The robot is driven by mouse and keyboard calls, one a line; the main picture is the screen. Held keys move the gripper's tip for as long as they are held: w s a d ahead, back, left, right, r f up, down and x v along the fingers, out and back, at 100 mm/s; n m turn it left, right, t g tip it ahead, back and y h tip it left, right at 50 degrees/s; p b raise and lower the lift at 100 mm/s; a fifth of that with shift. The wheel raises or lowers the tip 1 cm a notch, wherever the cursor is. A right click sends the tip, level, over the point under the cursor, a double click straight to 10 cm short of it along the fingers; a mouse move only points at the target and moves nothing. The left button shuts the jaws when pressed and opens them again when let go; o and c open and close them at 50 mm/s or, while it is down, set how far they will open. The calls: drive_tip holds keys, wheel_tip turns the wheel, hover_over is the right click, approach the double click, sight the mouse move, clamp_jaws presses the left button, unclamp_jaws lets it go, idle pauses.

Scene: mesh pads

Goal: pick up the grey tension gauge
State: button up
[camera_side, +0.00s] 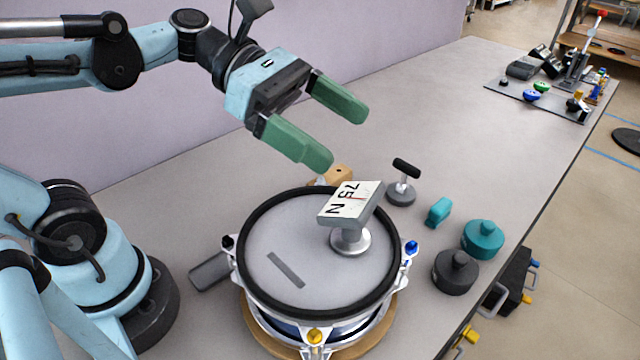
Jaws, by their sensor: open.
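The grey tension gauge (350,238) stands upright on the mesh pad of a round drum-like frame (270,235). It has a round silver foot and a tilted head with a white face reading "75 N" and a red needle. My gripper (348,142) has two green fingers, spread wide apart with nothing between them. It is above and behind the gauge in the picture, clear of it and not touching anything.
A dark slot-shaped bar (286,270) lies on the pad. Right of the drum stand a black-handled tool (402,185), a small teal block (439,211), a teal knob (482,239) and a dark knob (456,270). The table's far middle is clear.

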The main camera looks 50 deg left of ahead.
drive_tip(key=s+a, duration=0.2)
drive_tip(key=a, duration=0.3)
approach(356, 198)
drive_tip(key=shift+m+g, duration=0.3)
drive_tip(key=shift+x, duration=5.8)
drive_tip(key=shift+w, duration=0.15)
drive_tip(key=shift+c, duration=0.3)
drive_tip(key=c, duration=1.3)
drive_tip(key=shift+r, duration=0.1)
